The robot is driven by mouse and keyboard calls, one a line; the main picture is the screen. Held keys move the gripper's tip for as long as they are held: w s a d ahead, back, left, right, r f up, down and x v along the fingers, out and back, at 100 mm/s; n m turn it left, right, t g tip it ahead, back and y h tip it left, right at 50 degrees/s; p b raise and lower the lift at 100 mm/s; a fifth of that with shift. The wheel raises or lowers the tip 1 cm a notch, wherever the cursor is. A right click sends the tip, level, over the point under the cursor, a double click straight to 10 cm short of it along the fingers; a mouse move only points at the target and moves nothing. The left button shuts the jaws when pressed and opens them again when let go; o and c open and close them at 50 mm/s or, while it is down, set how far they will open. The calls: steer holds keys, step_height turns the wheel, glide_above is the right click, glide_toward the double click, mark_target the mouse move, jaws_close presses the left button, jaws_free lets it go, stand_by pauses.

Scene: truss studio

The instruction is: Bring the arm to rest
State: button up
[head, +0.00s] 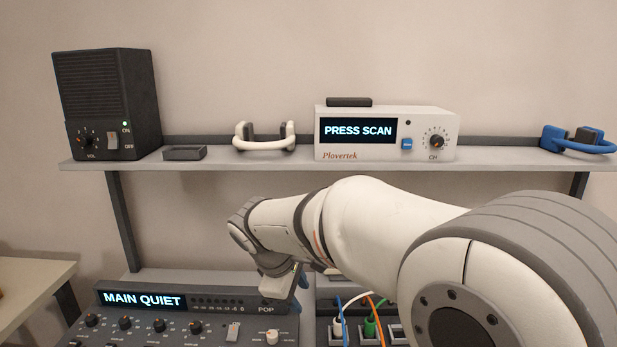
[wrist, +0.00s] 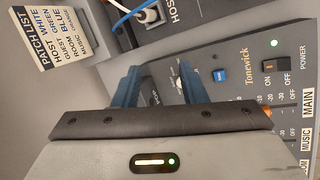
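My arm reaches from the lower right over the mixer in the head view, its wrist bent downward. My gripper (wrist: 160,80) shows in the wrist view as two dark blue fingers standing apart with nothing held between them. The fingers point at the mixer's panel (wrist: 240,90), which has a blue button, a power switch and a green light. In the head view the gripper is mostly hidden behind my wrist; only a bit of blue shows. I cannot tell whether the fingertips touch the panel.
The mixer (head: 190,312) reads MAIN QUIET. A patch bay with plugged cables (head: 370,325) sits to its right. On the shelf (head: 210,163) stand a black speaker (head: 105,100), a tray (head: 184,153), white headphones (head: 264,144), a PRESS SCAN receiver (head: 440,125) and blue headphones (head: 590,147). A patch list (wrist: 62,35) is nearby.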

steer(key=s+d+f+m+g+y, duration=0.1)
steer(key=s+d+f+m+y, duration=0.1)
steer(key=s+d+m, duration=1.2)
steer(key=s+d+y+p, duration=0.1)
steer(key=s+d, duration=0.2)
steer(key=s, duration=0.1)
steer(key=shift+s+d+f, duration=0.25)
steer(key=shift+s+f, duration=0.05)
steer(key=shift+s, duration=0.1)
steer(key=shift+s, duration=0.1)
